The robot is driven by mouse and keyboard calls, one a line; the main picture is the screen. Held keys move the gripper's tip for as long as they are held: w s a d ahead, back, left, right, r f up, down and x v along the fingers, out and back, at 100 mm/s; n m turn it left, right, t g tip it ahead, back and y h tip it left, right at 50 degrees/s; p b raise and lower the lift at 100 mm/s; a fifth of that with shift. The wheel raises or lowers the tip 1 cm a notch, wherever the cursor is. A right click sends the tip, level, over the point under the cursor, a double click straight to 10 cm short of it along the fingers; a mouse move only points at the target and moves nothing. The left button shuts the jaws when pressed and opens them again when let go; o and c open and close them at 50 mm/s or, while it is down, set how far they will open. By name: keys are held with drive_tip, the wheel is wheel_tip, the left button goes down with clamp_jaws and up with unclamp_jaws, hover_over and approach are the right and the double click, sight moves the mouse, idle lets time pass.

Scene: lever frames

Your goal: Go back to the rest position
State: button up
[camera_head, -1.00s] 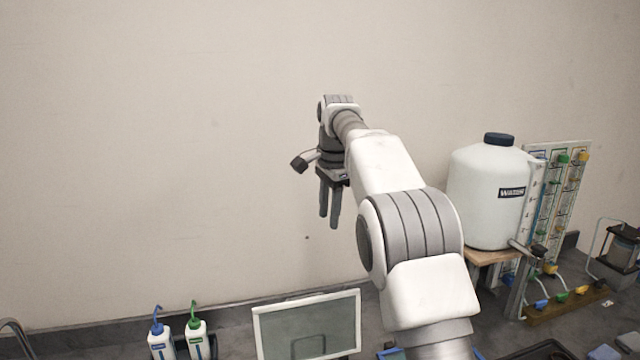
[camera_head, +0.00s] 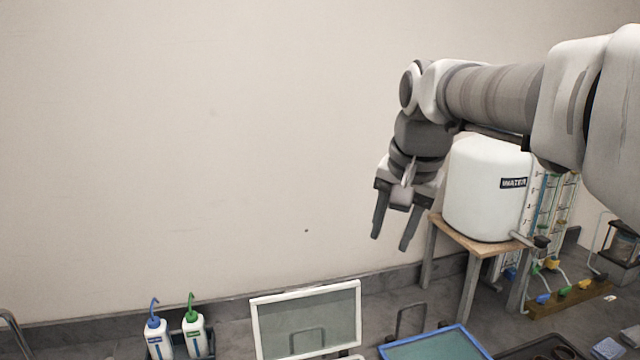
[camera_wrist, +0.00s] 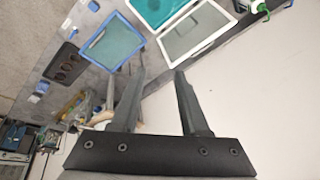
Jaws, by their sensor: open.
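My gripper (camera_head: 392,242) is open and empty in the head view. It hangs in the air in front of the wall, to the left of the white water tank (camera_head: 485,190), with its fingers pointing down. In the wrist view my gripper (camera_wrist: 161,72) shows both dark fingers spread apart with nothing between them. My arm reaches in from the right and hides the top of the tank.
The tank stands on a wooden stand (camera_head: 476,251). A valve panel (camera_head: 548,215) is behind it. A white-framed screen (camera_head: 306,320), a blue-framed tray (camera_head: 437,345) and two wash bottles, blue-capped (camera_head: 158,340) and green-capped (camera_head: 194,335), are below. The left wall area is clear.

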drive_tip(key=s+d+f+n+b, duration=0.1)
drive_tip(key=s+f+n, duration=0.1)
drive_tip(key=s+f, duration=0.4)
drive_tip(key=s+d+f+n+t+b, duration=0.1)
drive_tip(key=s+d+f+n, duration=0.1)
drive_tip(key=s+f, duration=0.5)
drive_tip(key=s+n, duration=0.1)
drive_tip(key=s, duration=0.5)
drive_tip(key=shift+n+t+h, duration=0.3)
drive_tip(key=shift+h, duration=0.1)
